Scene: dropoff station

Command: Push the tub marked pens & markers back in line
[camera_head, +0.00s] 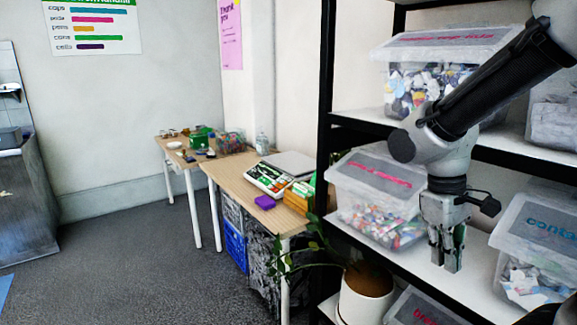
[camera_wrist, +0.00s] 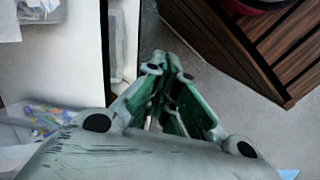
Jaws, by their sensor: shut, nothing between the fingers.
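A clear tub (camera_head: 372,205) with a pink label and small colourful contents stands on the middle shelf. Its label is too small to read surely, but it may be the pens & markers tub. My gripper (camera_head: 446,262) is shut and empty, pointing down just right of this tub, apart from it, over a bare stretch of shelf. In the wrist view my gripper's fingertips (camera_wrist: 168,62) meet near the shelf's edge. A tub with colourful contents (camera_wrist: 42,122) shows at the lower left there, partly cut off.
A tub with blue lettering (camera_head: 540,245) stands right of my gripper. Another tub (camera_head: 445,70) is on the shelf above. A black post (camera_head: 324,110) bounds the shelves at left. A potted plant (camera_head: 366,290) stands low in front. Cluttered tables (camera_head: 235,175) are further left.

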